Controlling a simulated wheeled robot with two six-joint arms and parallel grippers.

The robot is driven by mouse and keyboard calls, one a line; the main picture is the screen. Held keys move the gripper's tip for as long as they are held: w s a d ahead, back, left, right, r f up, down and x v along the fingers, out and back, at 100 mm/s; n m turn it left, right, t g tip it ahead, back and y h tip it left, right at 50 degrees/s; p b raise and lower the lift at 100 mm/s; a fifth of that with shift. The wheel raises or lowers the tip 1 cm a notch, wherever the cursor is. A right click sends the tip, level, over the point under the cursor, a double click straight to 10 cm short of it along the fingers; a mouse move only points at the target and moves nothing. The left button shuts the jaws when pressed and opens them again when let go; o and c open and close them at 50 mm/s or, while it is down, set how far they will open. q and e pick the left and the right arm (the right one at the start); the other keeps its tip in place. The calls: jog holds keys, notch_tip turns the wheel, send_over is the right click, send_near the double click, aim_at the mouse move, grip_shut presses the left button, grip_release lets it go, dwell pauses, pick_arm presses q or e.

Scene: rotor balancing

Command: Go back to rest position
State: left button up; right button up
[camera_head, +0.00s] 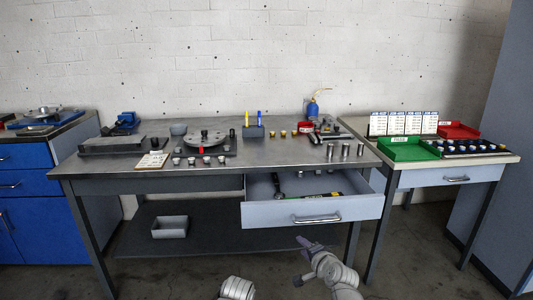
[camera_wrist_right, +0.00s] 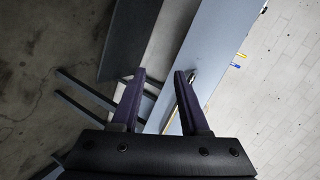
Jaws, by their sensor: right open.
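My right gripper (camera_head: 306,262) is at the bottom of the head view, in front of and below the open drawer (camera_head: 314,214). It is apart from the drawer and its handle (camera_head: 317,219). In the right wrist view its two dark fingers (camera_wrist_right: 160,75) are spread with nothing between them. At the bottom of the head view a pale arm link of mine shows, but my left gripper is not visible.
The grey workbench (camera_head: 270,150) holds a rotor fixture (camera_head: 205,141), metal weights and pens. The drawer is pulled out with tools inside. A side table at right carries a green tray (camera_head: 408,150) and a red tray (camera_head: 458,131). Open floor lies in front.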

jog(key=s+a+f+n+g, duration=0.8)
jog(key=s+a+f+n, duration=0.2)
jog(key=s+f+n+g+h, duration=0.2)
jog(key=s+n+g, duration=0.1)
jog(key=s, duration=0.3)
jog(key=s+f+n+g+h, duration=0.1)
jog(key=s+n+g+h, duration=0.1)
jog(key=s+n, duration=0.35)
notch_tip(320, 180, up, 30)
jog(key=m+p, duration=0.2)
jog(key=p, duration=2.8)
jog(key=shift+s+d+r, duration=0.2)
jog(key=shift+s+d, duration=0.15)
jog(key=shift+s, duration=0.1)
